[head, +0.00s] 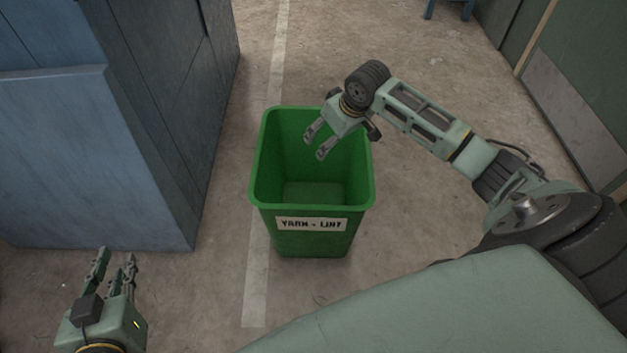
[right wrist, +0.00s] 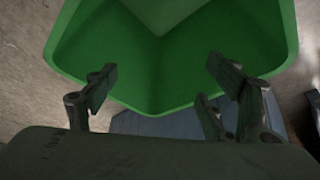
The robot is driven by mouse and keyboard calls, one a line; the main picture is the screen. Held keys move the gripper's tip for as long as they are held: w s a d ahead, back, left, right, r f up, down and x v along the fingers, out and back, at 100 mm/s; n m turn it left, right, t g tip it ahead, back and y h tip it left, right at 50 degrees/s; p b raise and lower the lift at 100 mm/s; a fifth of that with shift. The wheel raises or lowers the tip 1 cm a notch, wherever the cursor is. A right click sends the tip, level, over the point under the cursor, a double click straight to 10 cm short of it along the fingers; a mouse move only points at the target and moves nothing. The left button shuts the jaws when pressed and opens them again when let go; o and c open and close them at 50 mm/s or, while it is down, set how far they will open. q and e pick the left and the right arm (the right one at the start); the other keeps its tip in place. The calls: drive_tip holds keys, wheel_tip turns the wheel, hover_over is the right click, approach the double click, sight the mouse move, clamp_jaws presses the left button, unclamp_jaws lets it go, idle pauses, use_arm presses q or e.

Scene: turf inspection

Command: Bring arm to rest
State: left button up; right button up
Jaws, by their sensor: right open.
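My right gripper (head: 318,147) reaches in from the right and hangs over the open green bin (head: 311,238) labelled "YARN - LINT". Its fingers are apart and nothing is between them. The part of the bin's floor that shows looks empty. My left gripper (head: 115,258) is at the lower left, below the blue cabinet, with its fingers pointing up the picture. A gap shows between its fingers, and nothing is seen in it.
A large blue cabinet (head: 110,130) stands left of the bin. A pale painted line (head: 276,60) runs along the concrete floor past the bin. A green wall or door with a grey panel (head: 570,110) is at the right. Bare floor lies behind the bin.

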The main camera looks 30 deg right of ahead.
drive_tip(key=v, duration=0.3)
drive_tip(key=shift+s+r, duration=0.15)
drive_tip(key=shift+r, duration=0.1)
